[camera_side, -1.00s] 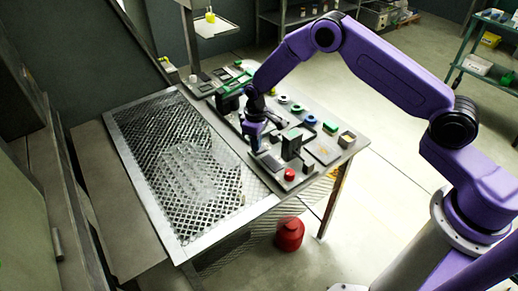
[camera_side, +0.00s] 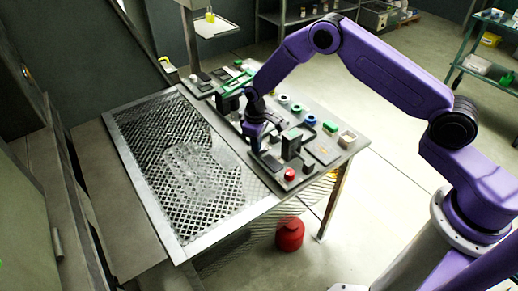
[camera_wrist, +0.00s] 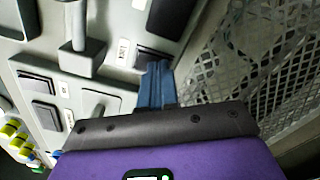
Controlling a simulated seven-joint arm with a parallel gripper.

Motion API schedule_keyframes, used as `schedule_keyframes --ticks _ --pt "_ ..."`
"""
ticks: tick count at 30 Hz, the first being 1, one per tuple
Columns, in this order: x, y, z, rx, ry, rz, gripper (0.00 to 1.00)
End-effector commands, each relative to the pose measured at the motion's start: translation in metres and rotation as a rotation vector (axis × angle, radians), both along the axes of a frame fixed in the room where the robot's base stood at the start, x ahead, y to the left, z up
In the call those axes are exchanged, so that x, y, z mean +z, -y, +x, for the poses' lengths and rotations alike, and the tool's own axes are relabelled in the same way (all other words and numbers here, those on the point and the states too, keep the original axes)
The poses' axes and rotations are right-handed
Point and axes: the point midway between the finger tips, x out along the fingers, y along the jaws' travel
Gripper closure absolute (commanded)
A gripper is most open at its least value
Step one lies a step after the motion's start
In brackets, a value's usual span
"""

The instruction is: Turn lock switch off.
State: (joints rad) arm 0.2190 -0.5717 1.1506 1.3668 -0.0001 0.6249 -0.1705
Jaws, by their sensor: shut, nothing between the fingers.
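The control panel (camera_side: 322,150) lies on the table with several switches and buttons. In the wrist view, a dark switch (camera_wrist: 147,54) sits in a light panel beside a small white label (camera_wrist: 123,50). The label is too small to read with certainty, so I cannot confirm that this is the lock switch. My gripper (camera_wrist: 156,70) has its blue fingers together and empty, with the tips at this switch and covering part of it. I cannot tell if they touch. In the side view my gripper (camera_side: 255,149) points down at the panel's near-left part.
A metal mesh (camera_side: 185,170) fills the table left of the panel. A red button (camera_side: 290,174) and an upright black block (camera_side: 291,144) stand close to my gripper. In the wrist view a grey lever (camera_wrist: 76,35) rises beside the fingers. A red container (camera_side: 289,235) is on the floor.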

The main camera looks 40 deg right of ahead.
Motion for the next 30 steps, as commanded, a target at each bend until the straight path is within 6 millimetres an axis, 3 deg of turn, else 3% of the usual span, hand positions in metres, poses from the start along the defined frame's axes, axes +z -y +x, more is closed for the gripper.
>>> schedule_keyframes --ticks 30 --pt "0.066 0.0 0.0 0.0 0.001 0.0 1.0"
